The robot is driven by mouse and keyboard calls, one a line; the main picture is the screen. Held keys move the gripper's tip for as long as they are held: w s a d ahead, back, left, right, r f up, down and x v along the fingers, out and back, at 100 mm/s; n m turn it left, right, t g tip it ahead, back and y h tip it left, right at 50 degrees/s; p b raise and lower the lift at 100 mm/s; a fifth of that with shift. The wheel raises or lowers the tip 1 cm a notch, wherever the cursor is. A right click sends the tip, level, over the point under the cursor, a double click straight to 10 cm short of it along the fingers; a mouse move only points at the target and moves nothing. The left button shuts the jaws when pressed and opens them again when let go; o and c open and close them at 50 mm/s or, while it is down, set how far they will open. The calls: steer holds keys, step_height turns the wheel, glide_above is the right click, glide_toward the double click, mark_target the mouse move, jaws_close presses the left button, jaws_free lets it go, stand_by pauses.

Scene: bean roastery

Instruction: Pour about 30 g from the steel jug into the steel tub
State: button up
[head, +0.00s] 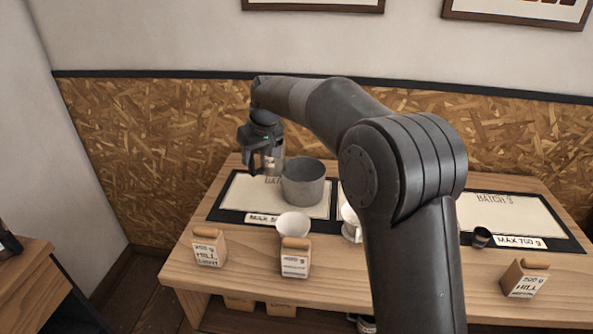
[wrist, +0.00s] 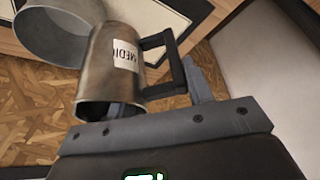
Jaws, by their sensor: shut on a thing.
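The steel jug (head: 276,160) is in my gripper (head: 263,165), above the mat and just left of the steel tub (head: 305,187) in the head view. In the wrist view the jug (wrist: 108,70) shows a white label reading "MEDI…" and a dark handle (wrist: 158,42) between the jaws. My gripper is shut on that handle. The grey tub (wrist: 62,38) shows behind the jug, at the upper left. The tub stands upright on the mat. Nothing is seen flowing from the jug, and its contents and those of the tub cannot be made out.
A white bowl (head: 292,224) and a partly hidden white cup (head: 350,215) stand in front of the tub. A small dark cup (head: 481,237) stands at the right mat (head: 510,215). My arm hides the table's middle.

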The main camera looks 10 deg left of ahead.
steer(key=shift+w+a, duration=2.8)
steer(key=shift+w, duration=3.15)
step_height(320, 180, down, 14)
steer(key=shift+f, duration=0.15)
steer(key=s+d+r+m+t+y+p, duration=0.1)
steer(key=d+r+t+y+p, duration=0.1)
steer(key=d+r+y, duration=0.7)
steer(key=t+y, duration=0.1)
steer(key=y, duration=0.3)
steer(key=shift+s+y, duration=0.3)
